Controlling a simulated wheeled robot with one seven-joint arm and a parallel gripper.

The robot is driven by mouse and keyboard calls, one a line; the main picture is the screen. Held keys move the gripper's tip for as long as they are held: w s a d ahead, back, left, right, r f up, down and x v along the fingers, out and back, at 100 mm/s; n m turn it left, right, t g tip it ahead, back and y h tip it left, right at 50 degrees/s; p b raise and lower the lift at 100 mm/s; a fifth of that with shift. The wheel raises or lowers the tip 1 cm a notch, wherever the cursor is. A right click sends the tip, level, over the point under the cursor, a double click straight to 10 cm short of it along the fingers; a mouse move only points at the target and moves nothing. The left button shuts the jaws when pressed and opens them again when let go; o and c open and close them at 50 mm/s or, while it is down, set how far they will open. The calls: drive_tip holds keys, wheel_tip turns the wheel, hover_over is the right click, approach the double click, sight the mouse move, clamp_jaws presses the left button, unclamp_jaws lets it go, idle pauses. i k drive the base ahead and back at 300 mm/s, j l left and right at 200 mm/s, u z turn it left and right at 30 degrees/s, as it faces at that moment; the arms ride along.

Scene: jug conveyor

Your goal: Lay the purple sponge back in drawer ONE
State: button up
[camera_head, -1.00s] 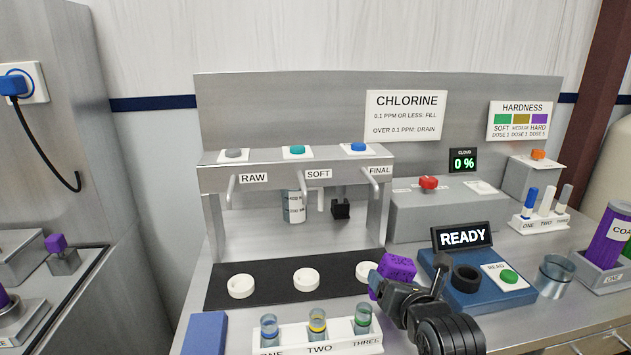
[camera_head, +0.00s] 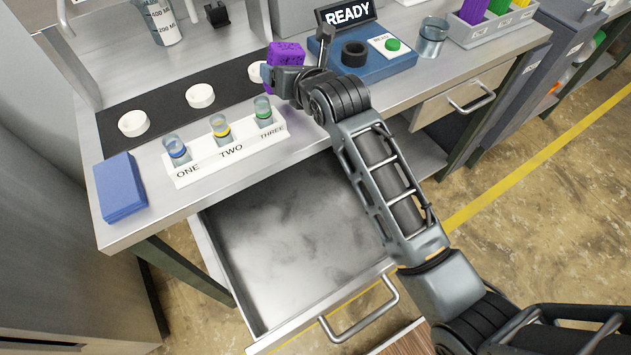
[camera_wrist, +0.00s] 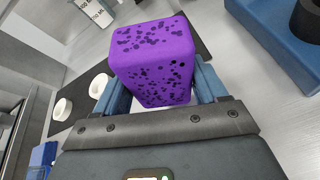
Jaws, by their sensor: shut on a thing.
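The purple sponge (camera_head: 286,54) is a spotted block held by my gripper (camera_head: 284,72) above the bench, behind the vial rack. In the wrist view the sponge (camera_wrist: 152,58) sits between the two blue fingers of my gripper (camera_wrist: 158,92), which are shut on it. An open drawer (camera_head: 297,245) with a bar handle extends from under the bench front, below and in front of my gripper. Its visible floor is bare grey metal, and my arm covers part of its right side. No number label shows on this drawer.
A white rack (camera_head: 230,150) marked ONE, TWO, THREE holds three vials near the front edge. A blue block (camera_head: 120,188) lies at the left corner. The READY station (camera_head: 360,62) stands right of the sponge. A closed drawer (camera_head: 462,100) is at right.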

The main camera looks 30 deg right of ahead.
sight(300, 221)
drive_tip(key=k+j+z, duration=0.2)
drive_tip(key=j, duration=0.25)
drive_tip(key=j+z, duration=0.2)
drive_tip(key=j, duration=0.2)
drive_tip(key=k+j+z, duration=0.15)
drive_tip(key=j, duration=0.25)
drive_tip(key=k+j, duration=0.2)
drive_tip(key=j, duration=0.2)
drive_tip(key=k+j, duration=0.15)
drive_tip(key=j, duration=0.2)
drive_tip(key=k+j, duration=0.2)
drive_tip(key=j, duration=0.2)
drive_tip(key=k+j+z, duration=0.1)
drive_tip(key=j, duration=0.25)
drive_tip(key=i+j, duration=0.15)
drive_tip(key=i, duration=0.2)
drive_tip(key=u, duration=0.05)
